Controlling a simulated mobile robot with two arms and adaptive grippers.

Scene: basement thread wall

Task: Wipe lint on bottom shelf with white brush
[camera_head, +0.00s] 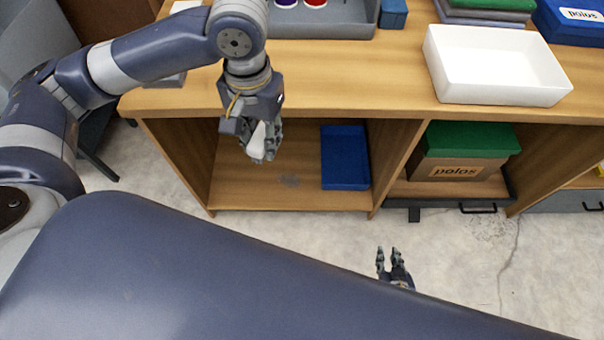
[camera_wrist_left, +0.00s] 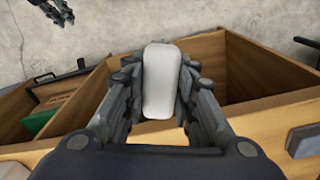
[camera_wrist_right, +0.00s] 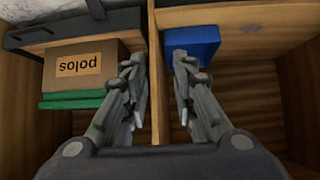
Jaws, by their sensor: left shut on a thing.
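My left gripper (camera_head: 262,140) is shut on the white brush (camera_head: 257,142), in front of the left bay's opening. In the left wrist view the brush (camera_wrist_left: 161,80) is a pale rounded block between the fingers; its bristles cannot be made out. A grey patch of lint (camera_head: 290,181) lies on the bottom shelf (camera_head: 245,190), below and right of the brush and apart from it. The lint also shows faintly in the right wrist view (camera_wrist_right: 250,28). My right gripper (camera_head: 389,263) is open and empty, low in front of the unit.
A blue bin (camera_head: 345,158) stands on the bottom shelf, right of the lint. A divider (camera_head: 397,165) separates it from a box labelled polos (camera_head: 457,168) with a green top. A white tray (camera_head: 495,65) sits on the counter above.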

